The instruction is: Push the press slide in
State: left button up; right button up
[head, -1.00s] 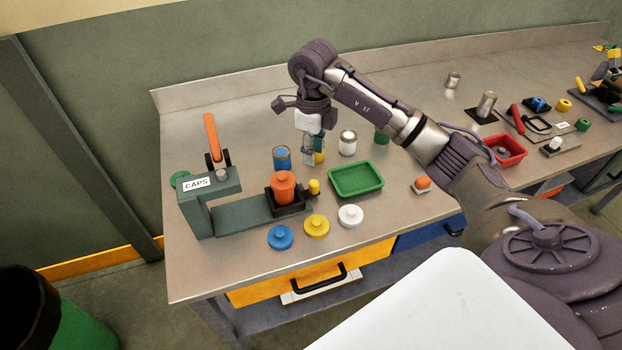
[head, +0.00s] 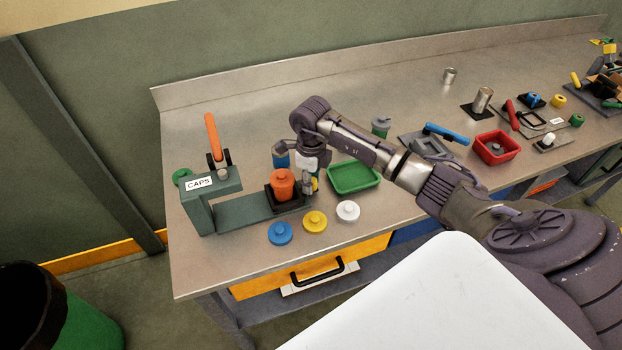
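The green-grey press (head: 222,184) with a "CAPS" label stands at the left of the bench, its orange lever (head: 212,135) raised. Its slide, a black holder (head: 270,197), is out at the right end of the rail (head: 245,214). An orange capped container (head: 282,187) sits upright in the holder. A small yellow knob (head: 315,184) shows at the holder's right, partly hidden by my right gripper. My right gripper (head: 306,187) points down at the right side of the holder, close to the container. I cannot tell whether it touches or how far its fingers are open. My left gripper is not in view.
Blue (head: 280,233), yellow (head: 315,222) and white (head: 348,211) caps lie in front of the slide. A green tray (head: 353,178) is to the right. A blue can (head: 281,159) stands behind, partly hidden. The rail between holder and press is clear.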

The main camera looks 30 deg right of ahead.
grip_shut()
jog(key=shift+a, duration=0.1)
jog(key=a, duration=0.3)
jog(key=w+a+b, duration=0.1)
jog(key=a, duration=0.2)
jog(key=w+a+b, duration=0.1)
jog(key=a, duration=0.1)
jog(key=shift+a, duration=0.4)
jog(key=shift+d, duration=0.1)
jog(key=shift+o, duration=0.3)
grip_release()
notch_tip(320, 180, up, 12)
jog(key=shift+r, duration=0.1)
